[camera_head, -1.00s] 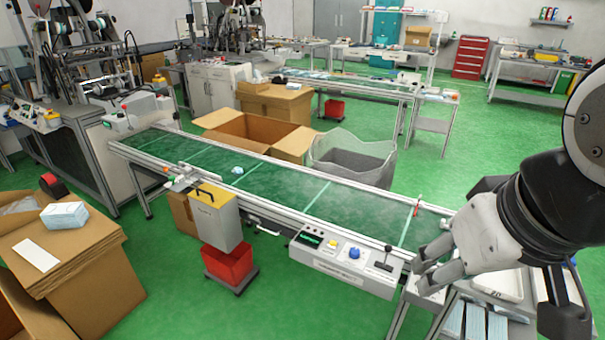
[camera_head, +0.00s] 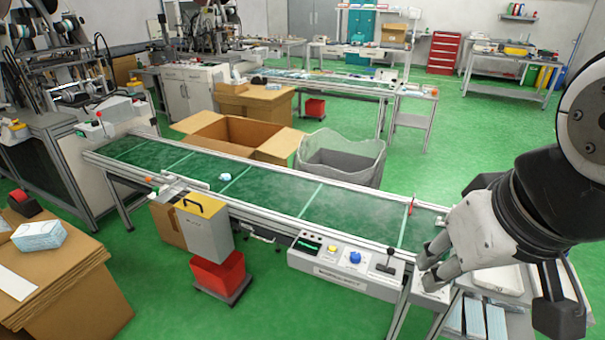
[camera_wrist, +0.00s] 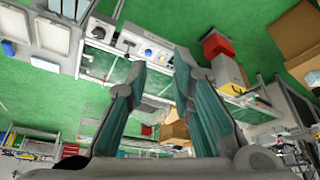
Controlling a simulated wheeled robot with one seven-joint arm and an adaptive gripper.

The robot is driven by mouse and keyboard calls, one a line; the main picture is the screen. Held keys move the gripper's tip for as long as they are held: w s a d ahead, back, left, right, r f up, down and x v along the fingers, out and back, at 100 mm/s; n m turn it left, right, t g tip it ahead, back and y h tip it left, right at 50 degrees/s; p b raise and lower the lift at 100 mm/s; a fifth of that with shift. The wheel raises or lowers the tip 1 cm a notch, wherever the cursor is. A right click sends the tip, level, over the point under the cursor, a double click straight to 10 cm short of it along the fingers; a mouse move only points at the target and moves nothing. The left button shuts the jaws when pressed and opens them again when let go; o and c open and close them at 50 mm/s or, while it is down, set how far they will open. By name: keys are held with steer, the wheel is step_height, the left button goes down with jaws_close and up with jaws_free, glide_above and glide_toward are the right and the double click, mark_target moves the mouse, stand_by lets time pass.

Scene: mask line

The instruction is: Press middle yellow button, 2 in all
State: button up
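The yellow button (camera_head: 333,249) is a small round button on the white control panel (camera_head: 340,272) at the front side of the conveyor. It sits between a dark green display (camera_head: 307,245) and a blue knob (camera_head: 355,257). My gripper (camera_head: 425,265) is to the right of the panel in the head view, apart from the button, with nothing held. In the wrist view the two fingers of my gripper (camera_wrist: 160,61) are spread, and the panel with the blue knob (camera_wrist: 148,53) shows beyond them. I cannot make out the yellow button there.
A black-handled lever (camera_head: 387,264) stands on the panel's right end, between the knob and my gripper. The green conveyor belt (camera_head: 270,200) runs behind the panel. A yellow-grey box (camera_head: 205,232) and red bin (camera_head: 218,274) are to the left. The floor before the panel is clear.

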jaws_close()
stand_by(0.7)
stand_by(0.3)
